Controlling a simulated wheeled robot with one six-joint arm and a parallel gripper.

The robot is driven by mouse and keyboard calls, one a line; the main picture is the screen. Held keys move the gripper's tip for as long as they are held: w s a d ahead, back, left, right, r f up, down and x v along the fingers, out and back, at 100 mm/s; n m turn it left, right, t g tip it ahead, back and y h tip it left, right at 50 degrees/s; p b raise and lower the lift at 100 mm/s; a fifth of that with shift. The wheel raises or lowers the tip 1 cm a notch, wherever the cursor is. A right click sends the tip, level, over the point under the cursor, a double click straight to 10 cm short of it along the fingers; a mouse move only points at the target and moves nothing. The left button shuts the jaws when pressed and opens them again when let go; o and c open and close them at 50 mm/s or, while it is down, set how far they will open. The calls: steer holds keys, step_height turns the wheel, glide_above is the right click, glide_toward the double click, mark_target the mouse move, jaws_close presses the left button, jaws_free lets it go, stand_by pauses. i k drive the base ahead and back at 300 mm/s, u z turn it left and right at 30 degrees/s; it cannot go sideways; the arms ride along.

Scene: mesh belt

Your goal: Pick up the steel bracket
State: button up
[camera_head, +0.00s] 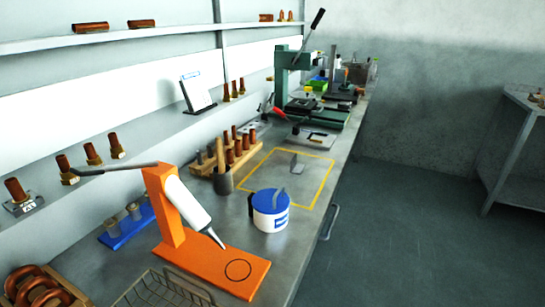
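A small grey metal piece that looks like the steel bracket (294,167) stands on the workbench (262,182), inside a yellow outlined rectangle (329,187). Its upright part shows, and it stands apart from other things. My gripper is not in view, so I cannot see whether it holds anything.
A blue-lidded white pot (270,217) stands just in front of the outlined area. An orange stand with a white cartridge (190,205) and a wire basket (160,291) are nearer. A dark cup (223,181) and wooden rack (207,169) stand left. A green press (282,78) stands behind.

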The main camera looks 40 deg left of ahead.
mark_target(295, 168)
steer(key=u, duration=0.8)
steer(key=i, duration=1.55)
steer(key=u, duration=0.8)
